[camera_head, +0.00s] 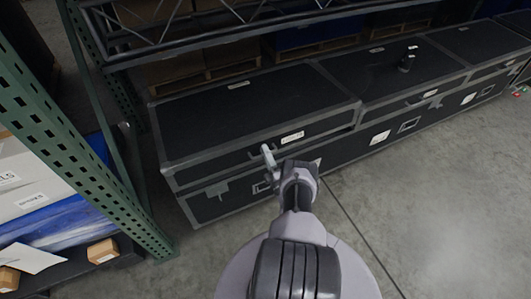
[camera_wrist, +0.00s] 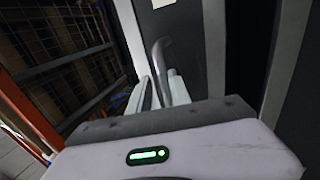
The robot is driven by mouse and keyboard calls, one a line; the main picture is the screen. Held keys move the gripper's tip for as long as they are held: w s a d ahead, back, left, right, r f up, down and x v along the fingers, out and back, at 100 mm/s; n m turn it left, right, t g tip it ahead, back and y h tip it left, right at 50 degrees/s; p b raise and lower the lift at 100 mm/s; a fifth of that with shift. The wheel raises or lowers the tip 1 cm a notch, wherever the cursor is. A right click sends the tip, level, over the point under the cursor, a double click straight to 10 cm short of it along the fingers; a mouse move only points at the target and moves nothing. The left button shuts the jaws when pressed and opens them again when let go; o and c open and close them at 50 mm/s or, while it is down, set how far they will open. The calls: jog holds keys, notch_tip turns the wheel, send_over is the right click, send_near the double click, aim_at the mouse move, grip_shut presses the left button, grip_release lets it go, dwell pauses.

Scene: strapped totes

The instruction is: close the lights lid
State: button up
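A long black case with grey edges (camera_head: 240,108) stands at the left of a row of cases in the head view. Its flat lid looks down or nearly down; I cannot tell if a small gap is left. A white label (camera_head: 292,137) is on its front. Which lid is the lights lid I cannot read. My gripper (camera_head: 268,155) is at the front of this case, just below the label. In the wrist view a bent grey handle (camera_wrist: 162,58) stands between the two pale fingers of my gripper (camera_wrist: 161,92). Whether they press on it is unclear.
A green rack post (camera_head: 75,150) and shelf goods are at the left. A dark truss beam (camera_head: 230,28) crosses above.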

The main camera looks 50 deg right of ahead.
jog(key=shift+r, duration=0.1)
jog(key=s+a+f, duration=0.1)
jog(key=s+a, duration=0.6)
jog(key=s, duration=0.6)
jog(key=shift+f, duration=0.15)
